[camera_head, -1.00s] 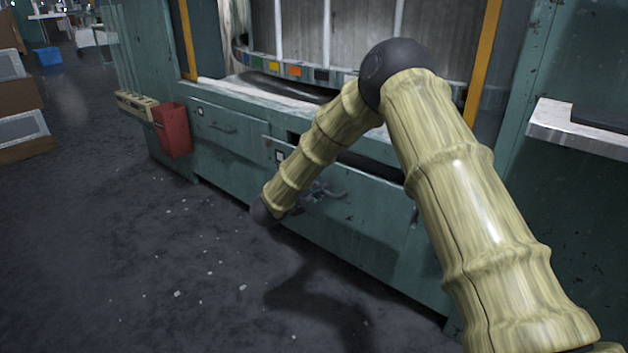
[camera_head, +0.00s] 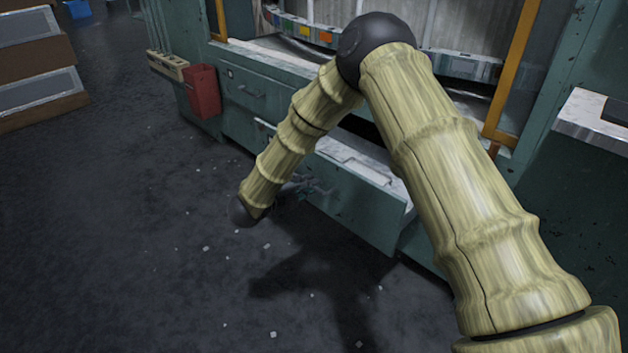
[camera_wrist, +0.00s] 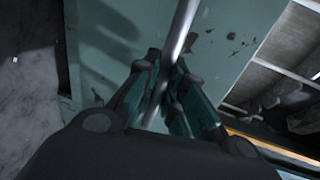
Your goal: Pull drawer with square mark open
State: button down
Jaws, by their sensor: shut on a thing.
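The right-hand teal drawer (camera_head: 355,205) stands pulled out from the cabinet, its inside partly visible behind my arm. My gripper (camera_head: 304,187) is at the drawer front, partly hidden by my forearm. In the wrist view, my gripper (camera_wrist: 168,85) has its fingers closed around the metal bar handle (camera_wrist: 182,28), with the teal drawer front (camera_wrist: 228,25) behind it.
A second drawer (camera_head: 245,98) to the left, with its own label and handle, is closed. A red bin (camera_head: 203,92) hangs at the cabinet's left end. A pale ledge (camera_head: 590,122) juts out at right. The dark floor (camera_head: 130,220) in front is open, with small scattered bits.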

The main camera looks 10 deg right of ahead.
jog(key=shift+a, duration=0.1)
jog(key=c, duration=1.5)
grip_release()
jog(key=shift+w+a, duration=0.1)
jog(key=shift+w, duration=0.05)
jog(key=v, duration=1.2)
jog(key=shift+f, duration=0.1)
